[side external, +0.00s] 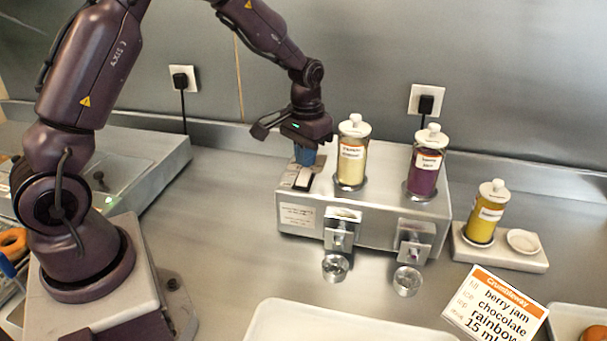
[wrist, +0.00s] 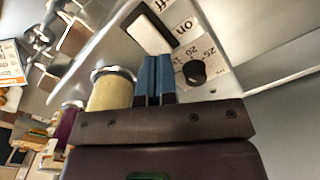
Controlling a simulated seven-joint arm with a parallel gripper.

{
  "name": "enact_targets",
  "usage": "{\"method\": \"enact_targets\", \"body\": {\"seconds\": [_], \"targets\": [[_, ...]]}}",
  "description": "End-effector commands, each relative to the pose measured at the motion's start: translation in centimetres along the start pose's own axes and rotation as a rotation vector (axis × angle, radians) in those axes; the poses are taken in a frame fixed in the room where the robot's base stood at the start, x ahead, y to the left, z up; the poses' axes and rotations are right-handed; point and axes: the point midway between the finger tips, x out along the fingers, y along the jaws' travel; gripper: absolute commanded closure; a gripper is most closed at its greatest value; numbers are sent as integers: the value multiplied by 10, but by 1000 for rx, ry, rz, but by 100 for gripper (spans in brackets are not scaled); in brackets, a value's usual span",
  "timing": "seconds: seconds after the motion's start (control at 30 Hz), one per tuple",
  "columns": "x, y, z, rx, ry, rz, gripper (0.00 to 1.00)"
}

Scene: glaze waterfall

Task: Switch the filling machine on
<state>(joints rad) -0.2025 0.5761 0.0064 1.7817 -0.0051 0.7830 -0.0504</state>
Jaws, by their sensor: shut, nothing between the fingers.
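The filling machine (side external: 375,208) is a steel box on the counter. A black-framed white rocker switch (side external: 303,179) is on its top at the left end. The switch also shows in the wrist view (wrist: 150,31), with "on" printed near its lower right and part of "off" above. My gripper (side external: 305,162) points down just behind the switch in the side view. Its blue fingers (wrist: 155,60) are together and empty, with their tips just below the switch in the wrist view. I cannot tell whether they touch the panel, or which way the rocker is tipped.
A black dial (wrist: 194,72) with numbers is close beside the fingers. A cream bottle (side external: 352,152) and a purple bottle (side external: 425,162) stand in the machine. A yellow bottle (side external: 487,213) stands on a holder at right. A white tray (side external: 335,324) and order card (side external: 495,305) are in front.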

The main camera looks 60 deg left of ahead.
Motion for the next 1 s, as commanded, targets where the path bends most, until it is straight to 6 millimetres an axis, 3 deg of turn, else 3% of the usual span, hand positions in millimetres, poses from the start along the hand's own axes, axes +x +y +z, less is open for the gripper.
{"method": "enact_targets", "body": {"seconds": [1.0], "targets": [[16,0,0,0,-1,0,100]]}}
